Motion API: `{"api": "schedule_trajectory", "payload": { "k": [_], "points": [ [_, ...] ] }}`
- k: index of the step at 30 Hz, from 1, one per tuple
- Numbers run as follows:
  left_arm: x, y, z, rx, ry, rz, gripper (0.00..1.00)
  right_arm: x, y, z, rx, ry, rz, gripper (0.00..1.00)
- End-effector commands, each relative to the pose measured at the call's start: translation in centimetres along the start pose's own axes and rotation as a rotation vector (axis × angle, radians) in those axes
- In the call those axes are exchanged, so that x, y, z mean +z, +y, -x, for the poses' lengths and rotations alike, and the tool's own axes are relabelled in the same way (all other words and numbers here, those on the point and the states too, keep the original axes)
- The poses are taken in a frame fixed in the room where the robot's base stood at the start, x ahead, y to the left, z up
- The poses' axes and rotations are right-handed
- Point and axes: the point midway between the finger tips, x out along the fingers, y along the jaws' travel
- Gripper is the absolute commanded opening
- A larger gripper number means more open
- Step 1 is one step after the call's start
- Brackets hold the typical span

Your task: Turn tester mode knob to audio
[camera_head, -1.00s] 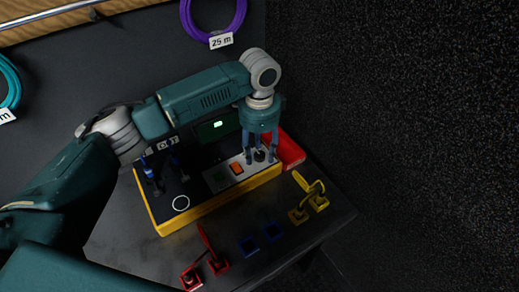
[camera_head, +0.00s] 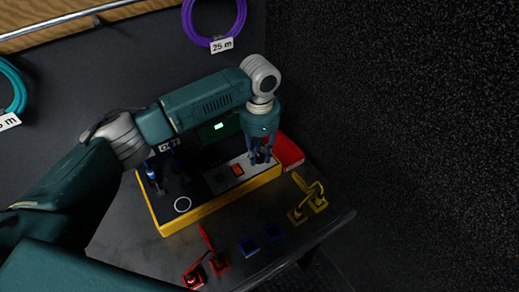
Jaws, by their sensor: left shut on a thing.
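The tester (camera_head: 205,214) is a yellow-edged box with a dark top, lying on the dark bench. Its grey panel carries an orange-red switch (camera_head: 237,170), and a small green display (camera_head: 219,126) is lit behind it. My left gripper (camera_head: 261,160) points down at the right end of the panel. Its fingers are closed around the dark mode knob, which they mostly hide. The knob's pointer and mode labels cannot be read. My right gripper is not in view.
A red bin (camera_head: 289,152) stands just right of the tester. Red connectors (camera_head: 208,266), blue blocks (camera_head: 260,239) and yellow connectors (camera_head: 308,203) sit along the bench front. Purple cable (camera_head: 188,22) and teal cable (camera_head: 17,88) hang on the back wall. A dark wall closes the right side.

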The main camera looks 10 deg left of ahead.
Motion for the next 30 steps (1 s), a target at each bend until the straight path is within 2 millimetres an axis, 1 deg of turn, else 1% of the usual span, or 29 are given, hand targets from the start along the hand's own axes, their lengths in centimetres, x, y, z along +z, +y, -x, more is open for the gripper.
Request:
{"api": "schedule_trajectory", "payload": {
  "k": [1, 5, 9, 15, 24, 30],
  "points": [
    [0.0, 0.1, 0.7, 0.002, -0.001, 0.031, 0.00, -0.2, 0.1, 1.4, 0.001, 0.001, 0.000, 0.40],
    [0.0, 0.1, 0.8, 0.004, -0.001, 0.132, 0.00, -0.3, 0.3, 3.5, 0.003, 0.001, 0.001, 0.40],
    [0.0, 0.1, 0.9, 0.004, -0.002, 0.261, 0.00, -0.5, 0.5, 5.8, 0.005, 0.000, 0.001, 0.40],
    [0.0, 0.1, 0.8, 0.004, -0.001, 0.452, 0.00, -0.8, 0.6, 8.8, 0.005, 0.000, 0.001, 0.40],
    [0.0, 0.1, 0.6, 0.002, -0.001, 0.714, 0.00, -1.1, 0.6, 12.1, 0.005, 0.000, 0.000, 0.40],
    [-0.1, 0.0, 0.4, 0.001, 0.001, 0.843, 0.00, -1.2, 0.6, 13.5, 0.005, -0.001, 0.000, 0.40]
  ]
}}
